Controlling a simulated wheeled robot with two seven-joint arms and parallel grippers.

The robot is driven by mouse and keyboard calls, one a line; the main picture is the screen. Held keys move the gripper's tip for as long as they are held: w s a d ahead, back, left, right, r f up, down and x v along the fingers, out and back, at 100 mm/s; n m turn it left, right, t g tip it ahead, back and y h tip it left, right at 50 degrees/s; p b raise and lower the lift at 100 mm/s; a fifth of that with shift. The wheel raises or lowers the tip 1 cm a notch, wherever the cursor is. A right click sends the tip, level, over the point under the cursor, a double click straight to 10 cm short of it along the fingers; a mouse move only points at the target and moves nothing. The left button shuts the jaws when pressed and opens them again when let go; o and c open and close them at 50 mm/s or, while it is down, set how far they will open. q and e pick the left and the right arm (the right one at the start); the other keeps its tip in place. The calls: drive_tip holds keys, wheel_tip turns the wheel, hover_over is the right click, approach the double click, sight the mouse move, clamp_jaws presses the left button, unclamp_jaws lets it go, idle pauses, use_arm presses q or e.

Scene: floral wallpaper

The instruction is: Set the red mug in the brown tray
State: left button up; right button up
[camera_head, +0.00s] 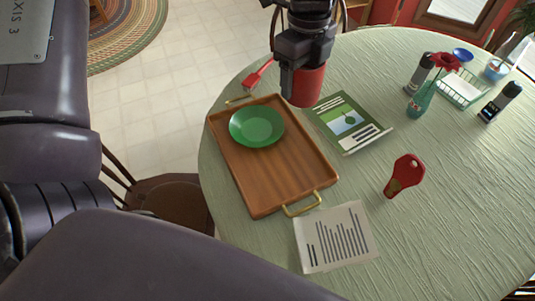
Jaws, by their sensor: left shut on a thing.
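The red mug (309,87) is held by my left gripper (298,68), which is shut on it. The gripper hides part of the mug. The mug appears above the table, beyond the far right corner of the tray. The brown tray (287,176) is a wooden rectangle with a raised rim and brass handles. A green plate (257,126) lies in its far part, and the near part is bare. My right gripper is not in view.
A green leaflet (348,124) lies right of the tray. A printed sheet (335,237) lies near it, with a red key-shaped object (405,175) to the right. A small red object (258,75) is at the far edge. A flower vase (420,99) and containers stand far right.

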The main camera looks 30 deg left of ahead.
use_arm(q)
drive_tip(key=f+m+b, duration=0.1)
drive_tip(key=f+m, duration=0.1)
drive_tip(key=w+f+m+b, duration=0.1)
drive_tip(key=m, duration=0.2)
drive_tip(key=d+f+m+b, duration=0.1)
drive_tip(key=f+m, duration=0.1)
drive_tip(key=shift+w+f+m+b, duration=0.35)
drive_tip(key=shift+m, duration=0.05)
wheel_tip(320, 180, down, 5)
drive_tip(key=w+d+m+b, duration=0.15)
drive_tip(key=m+b, duration=0.25)
drive_tip(key=m, duration=0.4)
drive_tip(key=m+b, duration=0.3)
hover_over(301, 165)
wheel_tip(301, 165, down, 17)
drive_tip(key=shift+r, duration=0.15)
wheel_tip(301, 165, down, 3)
drive_tip(key=shift+d+f+b, duration=0.1)
drive_tip(key=shift+f+b, duration=0.05)
drive_tip(key=shift+b, duration=0.45)
drive_tip(key=shift+f, duration=0.3)
